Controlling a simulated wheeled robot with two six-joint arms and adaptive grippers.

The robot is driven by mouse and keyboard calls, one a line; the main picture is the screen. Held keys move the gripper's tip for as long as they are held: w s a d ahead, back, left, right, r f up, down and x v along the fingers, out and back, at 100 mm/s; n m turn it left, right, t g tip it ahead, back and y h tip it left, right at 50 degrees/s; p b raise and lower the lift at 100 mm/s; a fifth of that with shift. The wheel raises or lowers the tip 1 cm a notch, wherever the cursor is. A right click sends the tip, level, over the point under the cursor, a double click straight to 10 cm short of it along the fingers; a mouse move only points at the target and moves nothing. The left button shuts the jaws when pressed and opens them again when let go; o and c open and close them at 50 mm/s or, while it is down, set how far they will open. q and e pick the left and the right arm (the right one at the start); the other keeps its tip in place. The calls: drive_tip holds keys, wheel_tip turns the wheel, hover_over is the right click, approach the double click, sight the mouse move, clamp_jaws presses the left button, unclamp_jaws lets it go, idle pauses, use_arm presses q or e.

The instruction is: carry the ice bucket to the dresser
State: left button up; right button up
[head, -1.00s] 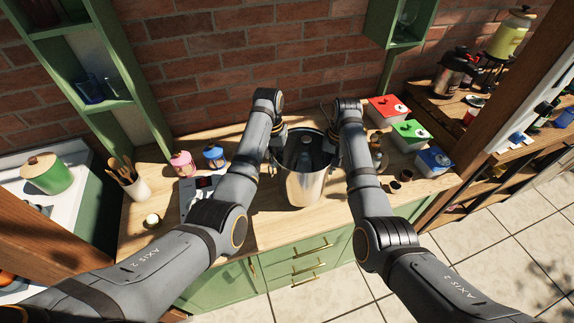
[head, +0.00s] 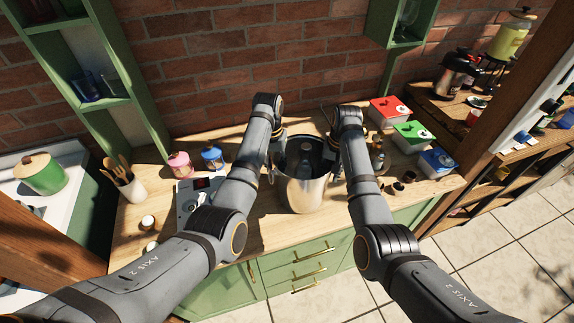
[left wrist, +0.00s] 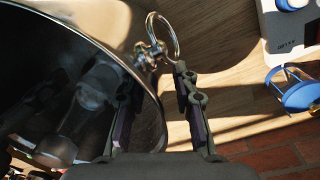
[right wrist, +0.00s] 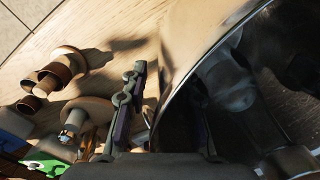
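The ice bucket (head: 308,195) is a shiny metal pail standing upright on the wooden worktop, with a pale bottle-like thing inside. A ring handle (left wrist: 163,32) hangs at its rim in the left wrist view. My left gripper (left wrist: 155,78) has its fingers apart, one inside the rim and one outside, near that ring. My right gripper (right wrist: 167,76) straddles the opposite rim the same way, fingers apart; the bucket wall (right wrist: 195,45) passes between them. Whether the pads touch the wall is unclear. Which furniture is the dresser cannot be told for sure.
Red, green and blue boxes (head: 410,133) stand right of the bucket, with small jars (head: 403,180). Pink and blue lanterns (head: 212,156), a scale-like device (head: 187,198) and a utensil pot (head: 133,190) stand left. A wooden shelf unit (head: 505,165) stands right, behind a post (head: 510,80).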

sight(274, 156)
use_arm(q)
drive_tip(key=r, duration=0.6)
drive_tip(key=shift+s+a+r, duration=0.1)
drive_tip(key=shift+a+r, duration=0.1)
drive_tip(key=shift+r, duration=0.2)
use_arm(e)
drive_tip(key=shift+s, duration=0.1)
wheel_tip(274, 156, up, 8)
drive_tip(key=shift+d+f, duration=0.15)
drive_tip(key=shift+f, duration=0.05)
